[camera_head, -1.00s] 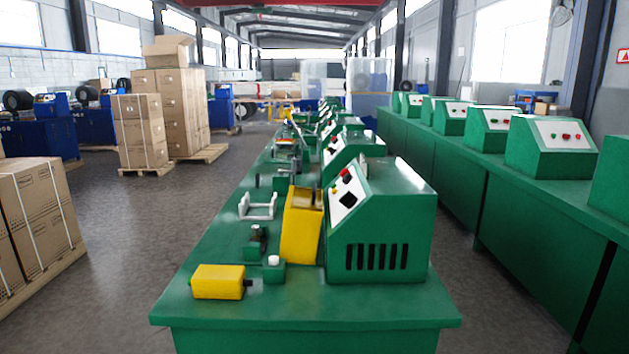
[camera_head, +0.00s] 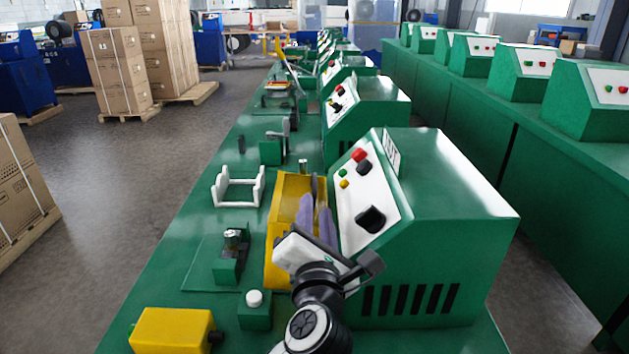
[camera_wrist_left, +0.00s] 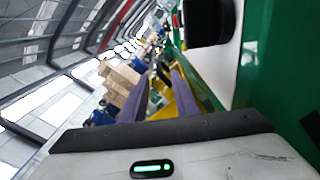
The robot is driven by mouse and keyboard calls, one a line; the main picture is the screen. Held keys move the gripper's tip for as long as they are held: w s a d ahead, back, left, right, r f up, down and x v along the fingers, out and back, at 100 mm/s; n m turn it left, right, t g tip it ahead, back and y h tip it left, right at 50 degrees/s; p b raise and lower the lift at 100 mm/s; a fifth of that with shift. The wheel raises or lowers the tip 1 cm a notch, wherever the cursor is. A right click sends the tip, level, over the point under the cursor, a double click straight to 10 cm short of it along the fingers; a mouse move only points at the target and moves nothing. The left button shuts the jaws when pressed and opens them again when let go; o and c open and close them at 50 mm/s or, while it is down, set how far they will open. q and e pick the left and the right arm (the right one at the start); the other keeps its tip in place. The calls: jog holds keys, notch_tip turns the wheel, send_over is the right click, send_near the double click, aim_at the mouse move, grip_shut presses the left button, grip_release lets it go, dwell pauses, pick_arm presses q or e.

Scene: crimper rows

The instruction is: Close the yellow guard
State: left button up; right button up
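The yellow guard (camera_head: 282,228) is a trough-like yellow piece on the green bench, close against the left side of the nearest green machine. My left gripper (camera_head: 315,200) has two purple fingers that reach over the guard's right side, between it and the machine's control panel. In the left wrist view the fingers (camera_wrist_left: 159,92) are spread apart, with yellow of the guard (camera_wrist_left: 186,98) showing beyond and between them. I cannot tell whether a finger touches the guard. The gripper body hides the guard's near right part. My right gripper is out of view.
The green machine (camera_head: 440,190) with its panel of buttons and a black knob stands right of the gripper. A white cradle (camera_head: 238,187), a small clamp (camera_head: 230,262), a white-topped button block (camera_head: 255,310) and a yellow box (camera_head: 172,330) are on the bench's left part.

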aim_at(315, 196)
pick_arm(q)
jog(key=w, duration=0.8)
jog(key=shift+w+a, duration=0.15)
jog(key=shift+w, duration=0.2)
grip_shut()
